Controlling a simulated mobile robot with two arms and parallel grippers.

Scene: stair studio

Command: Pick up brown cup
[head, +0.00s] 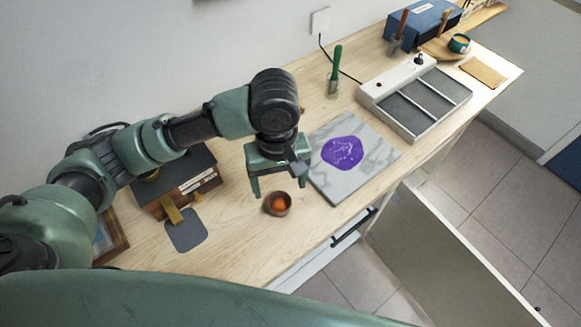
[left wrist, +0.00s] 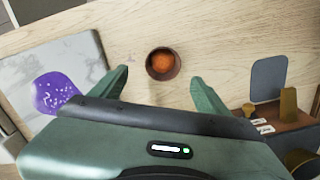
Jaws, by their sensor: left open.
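A small round brown cup (head: 277,203) with an orange-brown inside stands upright on the wooden counter, near its front edge. It also shows in the left wrist view (left wrist: 163,64), just beyond the fingertips and roughly between them. My left gripper (head: 278,190) is open and empty, pointing down above the counter. In the left wrist view its two fingers (left wrist: 160,82) lie to either side of the cup, apart from it. In the head view the gripper sits just behind and above the cup. My right gripper is not in view.
A marble board (head: 375,160) with a purple patch (head: 342,153) lies right of the cup. A dark-topped box (head: 190,185) and a grey pad (head: 186,230) are to its left. A tool with a green handle (head: 335,70) stands behind. A divided tray (head: 415,97) is further right.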

